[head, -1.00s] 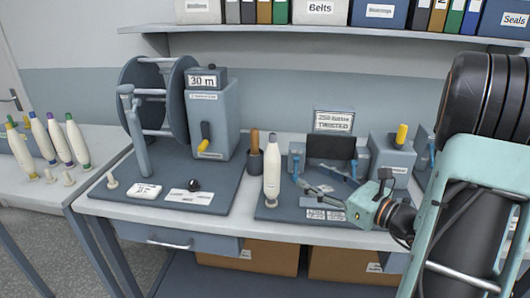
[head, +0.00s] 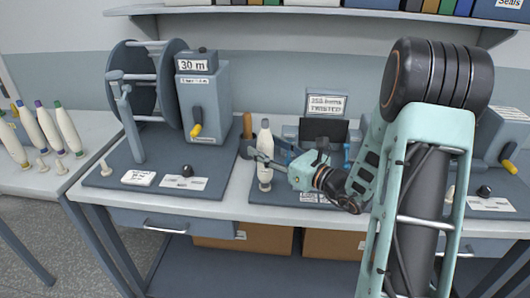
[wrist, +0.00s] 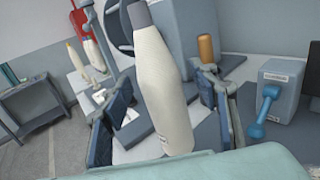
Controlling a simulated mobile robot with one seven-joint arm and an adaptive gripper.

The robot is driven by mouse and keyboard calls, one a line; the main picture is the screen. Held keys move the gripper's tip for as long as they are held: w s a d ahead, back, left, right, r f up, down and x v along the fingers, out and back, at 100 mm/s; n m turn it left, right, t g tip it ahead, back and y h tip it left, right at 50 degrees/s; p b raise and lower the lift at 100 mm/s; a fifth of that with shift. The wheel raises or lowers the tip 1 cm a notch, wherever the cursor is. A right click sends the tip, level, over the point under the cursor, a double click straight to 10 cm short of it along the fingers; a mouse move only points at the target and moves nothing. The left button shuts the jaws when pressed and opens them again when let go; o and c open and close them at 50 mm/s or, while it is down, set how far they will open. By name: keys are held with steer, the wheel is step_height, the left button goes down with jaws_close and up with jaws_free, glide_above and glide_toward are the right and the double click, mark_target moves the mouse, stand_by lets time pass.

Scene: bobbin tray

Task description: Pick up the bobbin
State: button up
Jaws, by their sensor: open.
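The white bobbin (head: 265,140) stands upright near the left end of the right-hand grey board on the bench. In the wrist view the bobbin (wrist: 160,85) looms large and leans in the picture between the two dark finger pads of my gripper (wrist: 165,108). My gripper hides part of the bobbin in the head view.
A winder with a large reel (head: 147,80) and a "30 m" box (head: 203,105) stands to the left. A wooden-handled tool (wrist: 206,48) is close behind the bobbin. A "TWISTED" sign (head: 326,104) stands behind my gripper. Several colour-tipped bobbins (head: 70,130) stand on the left table.

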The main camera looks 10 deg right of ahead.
steer(key=shift+w+a, duration=0.3)
steer(key=shift+w, duration=0.1)
steer(key=c, duration=1.4)
steer(key=shift+o, duration=0.2)
steer(key=shift+r, duration=0.1)
